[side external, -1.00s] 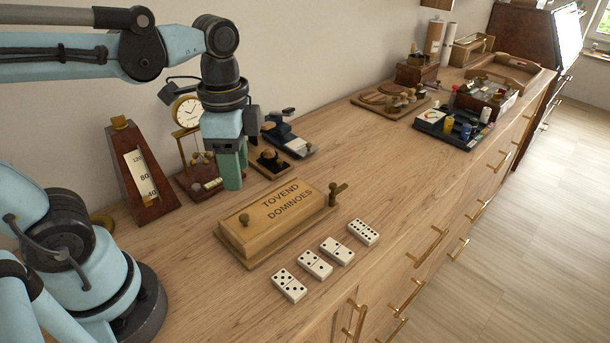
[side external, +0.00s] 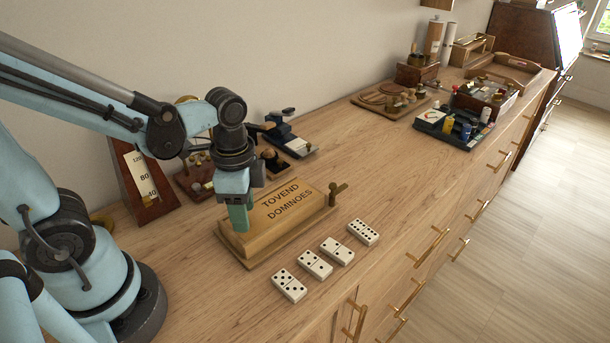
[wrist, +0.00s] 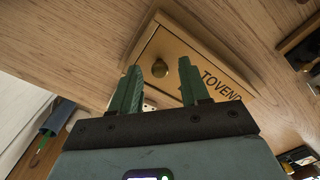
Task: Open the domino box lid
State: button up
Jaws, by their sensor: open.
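The wooden domino box (side external: 290,222) lies on the counter with its lid (side external: 285,203) on top, lettered "TOVEND DOMINOES". The lid lies flat on the box. In the wrist view the lid (wrist: 196,59) has a small round brass knob (wrist: 160,68) near its end. My gripper (side external: 239,218) is low over the left end of the box. In the wrist view my gripper (wrist: 160,82) is open, its two green fingers on either side of the knob with space around it. The knob is hidden behind my gripper in the side view.
Several white dominoes (side external: 315,264) lie in a row in front of the box. A brass turn-handle (side external: 335,194) stands at the box's right end. A metronome (side external: 143,181) and a black stapler-like device (side external: 288,135) stand behind.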

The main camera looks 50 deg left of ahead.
aim_at(290, 197)
jog(key=shift+c, duration=0.4)
grip_shut()
jog(key=w, duration=1.1)
jog(key=shift+w, duration=0.1)
jog(key=shift+o, duration=0.4)
grip_release()
